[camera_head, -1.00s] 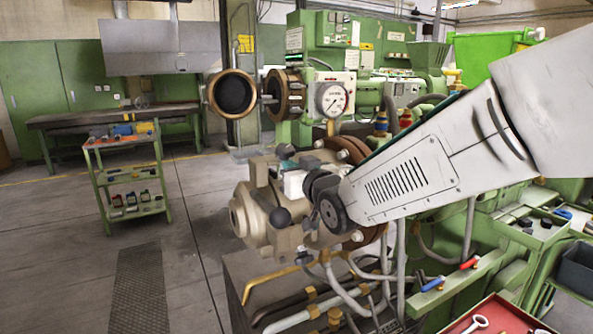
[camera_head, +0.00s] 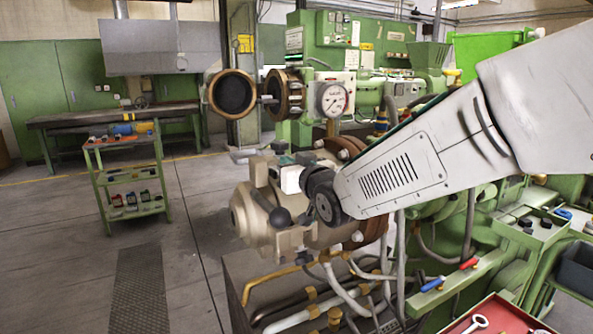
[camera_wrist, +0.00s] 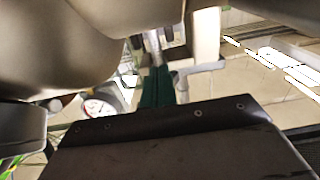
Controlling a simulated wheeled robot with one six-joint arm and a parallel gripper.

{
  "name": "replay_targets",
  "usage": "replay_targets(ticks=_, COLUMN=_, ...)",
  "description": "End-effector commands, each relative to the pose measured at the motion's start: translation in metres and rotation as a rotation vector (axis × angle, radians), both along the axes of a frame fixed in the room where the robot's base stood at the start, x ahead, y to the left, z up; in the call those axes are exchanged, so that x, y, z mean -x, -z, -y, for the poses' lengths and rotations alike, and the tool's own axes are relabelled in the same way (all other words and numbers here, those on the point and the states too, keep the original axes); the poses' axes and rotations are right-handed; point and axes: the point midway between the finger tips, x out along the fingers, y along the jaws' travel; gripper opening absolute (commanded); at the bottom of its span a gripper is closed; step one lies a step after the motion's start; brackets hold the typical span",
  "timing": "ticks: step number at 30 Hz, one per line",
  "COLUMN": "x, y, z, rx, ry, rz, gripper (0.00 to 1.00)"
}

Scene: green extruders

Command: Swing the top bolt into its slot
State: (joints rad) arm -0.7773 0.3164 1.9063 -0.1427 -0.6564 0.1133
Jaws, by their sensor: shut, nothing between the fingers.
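My gripper (camera_head: 284,160) is at the top of the beige extruder head (camera_head: 243,212), left of my pale arm, small and partly hidden by the wrist in the head view. In the wrist view its green fingers (camera_wrist: 157,86) are together and empty. A metal rod-like part, apparently the top bolt (camera_wrist: 152,45), lies just beyond the fingertips. I cannot tell whether they touch. In the head view a small grey end (camera_head: 279,146) shows above the gripper, perhaps the same bolt. The slot cannot be made out.
A black ball knob (camera_head: 280,217) sits on the front of the head. Hoses and pipes run below it. A second machine with a round gauge (camera_head: 333,100) stands behind. A green trolley (camera_head: 129,205) is at the left, with open floor between. A red tray (camera_head: 500,318) is at lower right.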

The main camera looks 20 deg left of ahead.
Motion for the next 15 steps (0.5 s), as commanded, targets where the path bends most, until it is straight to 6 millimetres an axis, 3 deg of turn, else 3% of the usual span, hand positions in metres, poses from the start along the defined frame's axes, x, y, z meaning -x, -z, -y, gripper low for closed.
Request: replay_targets(ticks=15, x=0.027, y=0.0, z=0.032, rx=-0.001, ry=0.0, rz=0.001, gripper=0.0)
